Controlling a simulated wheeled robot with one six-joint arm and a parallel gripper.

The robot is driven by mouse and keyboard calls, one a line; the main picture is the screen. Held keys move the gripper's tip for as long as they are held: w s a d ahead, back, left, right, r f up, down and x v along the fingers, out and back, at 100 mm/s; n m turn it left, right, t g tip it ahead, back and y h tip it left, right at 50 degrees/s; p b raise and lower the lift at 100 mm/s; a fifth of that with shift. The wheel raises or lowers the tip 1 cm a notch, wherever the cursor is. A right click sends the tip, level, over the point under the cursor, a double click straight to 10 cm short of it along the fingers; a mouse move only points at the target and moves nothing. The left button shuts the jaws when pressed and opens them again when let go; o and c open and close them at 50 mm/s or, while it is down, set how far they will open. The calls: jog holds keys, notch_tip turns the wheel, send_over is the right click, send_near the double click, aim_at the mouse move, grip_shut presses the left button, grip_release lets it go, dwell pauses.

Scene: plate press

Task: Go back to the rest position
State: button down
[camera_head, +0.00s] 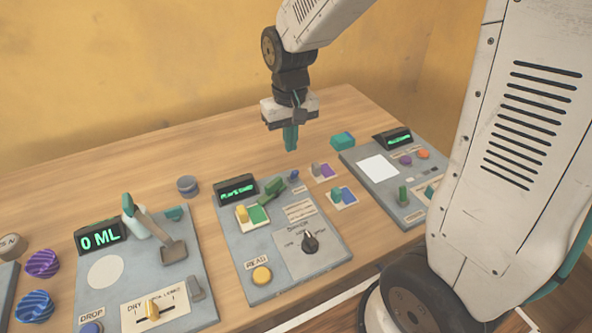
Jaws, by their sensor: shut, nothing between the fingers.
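My gripper (291,138) hangs from my arm above the back of the table, pointing down. Its teal fingers are together with nothing between them. It is in the air, apart from the panels and the objects below. My arm comes in from the top right and bends down to the gripper.
A teal block (342,140) lies behind. A yellow wall (130,70) stands beyond.

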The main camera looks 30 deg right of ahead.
dwell(0.4)
jog(key=s+d+r, duration=0.1)
jog(key=s+r, duration=0.3)
jog(key=s, duration=0.3)
jog(key=s+d+r+t, duration=0.1)
jog(key=s+r, duration=0.2)
jog(key=s, duration=0.4)
jog(key=s+d+r, duration=0.1)
jog(key=s+r, duration=0.3)
jog(key=s, duration=0.4)
jog(key=shift+r, duration=0.35)
jog(key=shift+d, duration=0.1)
